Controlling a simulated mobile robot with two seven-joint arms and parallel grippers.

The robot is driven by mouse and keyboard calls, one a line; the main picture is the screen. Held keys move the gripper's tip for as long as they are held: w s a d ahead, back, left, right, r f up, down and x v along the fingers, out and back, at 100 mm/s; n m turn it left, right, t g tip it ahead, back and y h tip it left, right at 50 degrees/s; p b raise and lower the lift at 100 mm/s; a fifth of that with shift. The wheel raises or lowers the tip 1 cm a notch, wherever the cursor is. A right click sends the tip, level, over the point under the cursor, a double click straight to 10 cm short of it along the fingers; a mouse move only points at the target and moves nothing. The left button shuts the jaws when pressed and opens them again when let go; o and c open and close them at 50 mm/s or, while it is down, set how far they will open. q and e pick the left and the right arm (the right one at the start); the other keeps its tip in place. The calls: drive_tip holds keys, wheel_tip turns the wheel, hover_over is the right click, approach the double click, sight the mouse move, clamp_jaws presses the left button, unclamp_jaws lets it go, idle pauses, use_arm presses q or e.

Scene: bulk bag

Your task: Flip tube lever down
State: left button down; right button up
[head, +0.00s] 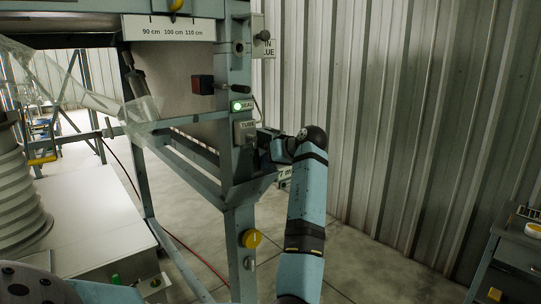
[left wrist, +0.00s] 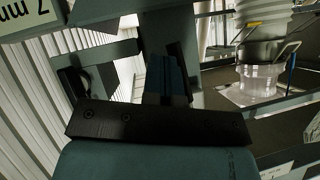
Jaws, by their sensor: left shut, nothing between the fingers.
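A small plate marked TUBE (head: 246,130) sits on the blue-grey frame post, under a lit green light (head: 236,106). My left gripper (head: 262,146) is shut and empty right beside this plate, at the post. Whether it touches anything there I cannot tell. The tube lever itself is not clearly visible; the gripper may hide it. In the left wrist view my shut fingers (left wrist: 168,80) point at frame members. A dark fitting (left wrist: 75,82) shows left of them, but I cannot tell what it is. My right gripper is not in view.
A red-faced box with a black handle (head: 203,85) is above on the frame. A yellow round knob (head: 251,238) is lower on the post. A ribbed white column (head: 15,195) stands at left.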

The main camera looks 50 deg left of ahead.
use_arm(q)
drive_tip(key=shift+s, duration=0.25)
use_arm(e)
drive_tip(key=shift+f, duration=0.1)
use_arm(q)
drive_tip(key=shift+f, duration=0.1)
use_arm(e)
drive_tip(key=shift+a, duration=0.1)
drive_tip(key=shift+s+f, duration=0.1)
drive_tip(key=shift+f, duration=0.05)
use_arm(q)
drive_tip(key=shift+w+a, duration=0.1)
